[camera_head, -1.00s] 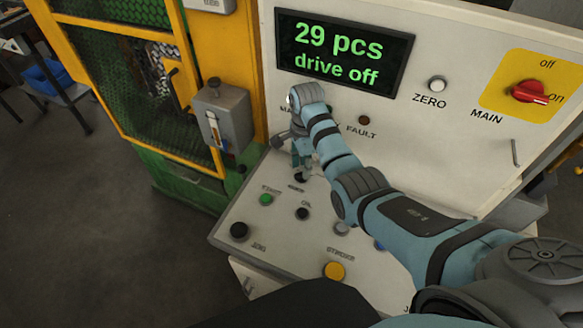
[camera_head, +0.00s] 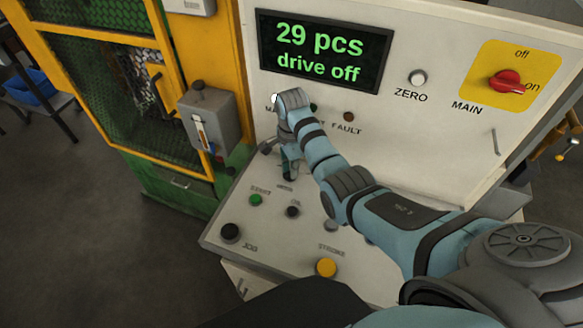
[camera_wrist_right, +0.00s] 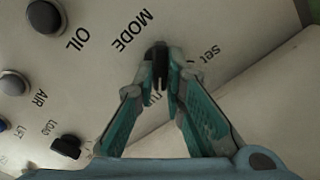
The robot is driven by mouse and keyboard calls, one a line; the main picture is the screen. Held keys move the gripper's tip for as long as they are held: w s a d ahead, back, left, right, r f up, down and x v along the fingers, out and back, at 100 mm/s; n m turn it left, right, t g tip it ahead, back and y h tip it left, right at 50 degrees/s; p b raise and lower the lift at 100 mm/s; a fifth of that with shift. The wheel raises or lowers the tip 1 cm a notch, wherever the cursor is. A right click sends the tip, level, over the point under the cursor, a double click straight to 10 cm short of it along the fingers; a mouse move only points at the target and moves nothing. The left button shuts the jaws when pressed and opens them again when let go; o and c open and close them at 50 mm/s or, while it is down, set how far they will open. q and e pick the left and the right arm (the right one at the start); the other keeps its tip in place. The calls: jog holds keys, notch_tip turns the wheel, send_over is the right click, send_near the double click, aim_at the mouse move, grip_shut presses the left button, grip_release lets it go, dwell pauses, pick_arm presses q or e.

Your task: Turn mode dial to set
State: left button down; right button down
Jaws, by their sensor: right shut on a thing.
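The mode dial (camera_wrist_right: 158,62) is a small black knob on the sloping control panel. In the right wrist view the word MODE stands beside it, "set" to its right, and another label is partly hidden behind my fingers. My right gripper (camera_wrist_right: 158,76) is shut on the dial, with a fingertip on either side. In the head view my right gripper (camera_head: 289,170) reaches down to the upper left of the panel and largely hides the dial. The dial's exact pointing direction is hard to read. My left gripper is out of view.
The display (camera_head: 322,52) reads "29 pcs, drive off". A red main switch (camera_head: 508,82) is at upper right. A green button (camera_head: 256,200), black knobs and a yellow button (camera_head: 326,267) share the panel. A grey box (camera_head: 210,125) and a yellow-framed cage stand left.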

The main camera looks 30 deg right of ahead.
jog(key=n, duration=0.4)
jog(key=shift+w+n, duration=0.15)
jog(key=shift+n, duration=0.25)
jog(key=n, duration=0.4)
jog(key=shift+a+n, duration=0.1)
jog(key=shift+n, duration=0.2)
jog(key=n, duration=0.4)
jog(key=shift+w, duration=0.1)
jog(key=shift+a+n, duration=0.1)
jog(key=shift+n, duration=2)
jog(key=c, duration=1.7)
grip_release()
jog(key=shift+r, duration=0.1)
jog(key=shift+o, duration=0.2)
